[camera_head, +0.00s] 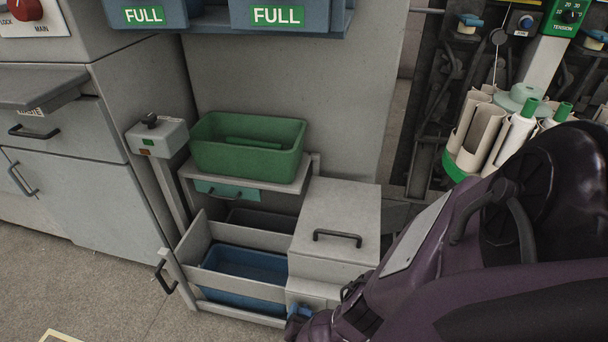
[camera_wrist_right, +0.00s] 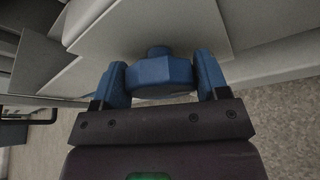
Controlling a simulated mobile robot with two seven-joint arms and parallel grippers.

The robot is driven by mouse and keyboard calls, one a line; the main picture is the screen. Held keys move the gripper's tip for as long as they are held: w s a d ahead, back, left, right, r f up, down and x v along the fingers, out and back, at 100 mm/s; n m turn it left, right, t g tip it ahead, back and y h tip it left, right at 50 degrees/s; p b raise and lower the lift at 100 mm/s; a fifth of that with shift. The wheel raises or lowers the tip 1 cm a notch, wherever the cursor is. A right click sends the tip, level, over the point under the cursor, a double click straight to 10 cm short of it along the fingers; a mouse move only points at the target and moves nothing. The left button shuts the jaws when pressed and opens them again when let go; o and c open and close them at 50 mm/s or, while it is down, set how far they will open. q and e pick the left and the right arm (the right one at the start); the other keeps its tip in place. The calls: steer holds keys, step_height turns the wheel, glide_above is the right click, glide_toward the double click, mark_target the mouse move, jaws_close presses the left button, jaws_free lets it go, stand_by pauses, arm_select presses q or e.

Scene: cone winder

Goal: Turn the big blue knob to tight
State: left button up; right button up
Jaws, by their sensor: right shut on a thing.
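The big blue knob (camera_wrist_right: 160,76) fills the middle of the right wrist view, on a short stem against a pale grey panel. My right gripper (camera_wrist_right: 163,66) has a blue finger on each side of it and is shut on it. In the head view the gripper (camera_head: 305,322) is low, at the front of the grey lidded box, where a small bit of blue shows. The knob is mostly hidden there by my dark purple arm. No tight mark or pointer on it can be read. My left gripper is not in view.
The grey box (camera_head: 338,218) with a black handle stands beside an open drawer (camera_head: 195,241) holding a blue bin (camera_head: 245,264). A green bin (camera_head: 249,160) sits on the shelf above. White and cream cones (camera_head: 512,137) stand at the right behind my arm.

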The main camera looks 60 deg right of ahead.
steer(key=shift+s+f+m+t, duration=0.15)
steer(key=shift+m+t, duration=0.25)
steer(key=shift+m, duration=0.3)
steer(key=o, duration=0.9)
